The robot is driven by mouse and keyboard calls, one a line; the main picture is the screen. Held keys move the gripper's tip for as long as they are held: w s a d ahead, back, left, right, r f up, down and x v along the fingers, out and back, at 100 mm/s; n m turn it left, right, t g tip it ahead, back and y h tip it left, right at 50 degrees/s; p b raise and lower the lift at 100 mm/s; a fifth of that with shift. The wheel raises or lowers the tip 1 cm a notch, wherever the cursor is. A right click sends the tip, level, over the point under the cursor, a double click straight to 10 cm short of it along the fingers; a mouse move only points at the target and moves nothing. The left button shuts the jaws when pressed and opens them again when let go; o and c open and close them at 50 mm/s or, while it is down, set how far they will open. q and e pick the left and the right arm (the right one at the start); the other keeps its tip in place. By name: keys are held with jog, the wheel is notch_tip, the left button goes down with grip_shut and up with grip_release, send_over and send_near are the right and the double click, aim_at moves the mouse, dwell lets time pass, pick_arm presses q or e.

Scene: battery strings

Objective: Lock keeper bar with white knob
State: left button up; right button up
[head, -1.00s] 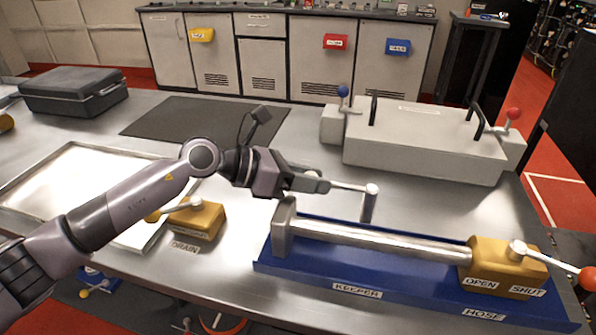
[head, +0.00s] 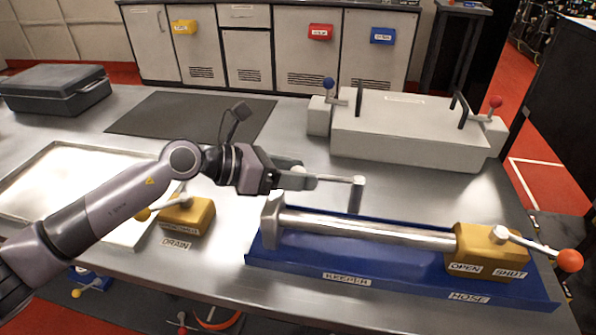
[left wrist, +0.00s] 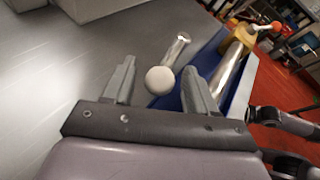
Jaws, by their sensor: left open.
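The keeper bar is a thin grey rod (head: 335,179) with a white knob (head: 298,170) at its left end and a thick post (head: 356,194) at its right end. It stands over the KEEPER label side of the blue hose board (head: 400,284). My left gripper (head: 294,177) is at the knob end. In the left wrist view, the white knob (left wrist: 160,80) lies between the two spread fingers of my left gripper (left wrist: 160,88), with gaps visible on both sides. The rod behind the knob is partly hidden; the post (left wrist: 179,46) shows beyond. My right gripper is not seen.
A silver pipe (head: 370,229) runs along the blue board to a yellow OPEN/SHUT valve (head: 477,249) with an orange-knobbed lever. A yellow DRAIN valve (head: 188,216) and white tray (head: 50,180) lie left. A grey box (head: 405,133) stands behind.

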pick_arm(q)
jog(key=v, duration=0.6)
jog(key=shift+a, duration=0.2)
jog(key=shift+s+r, duration=0.1)
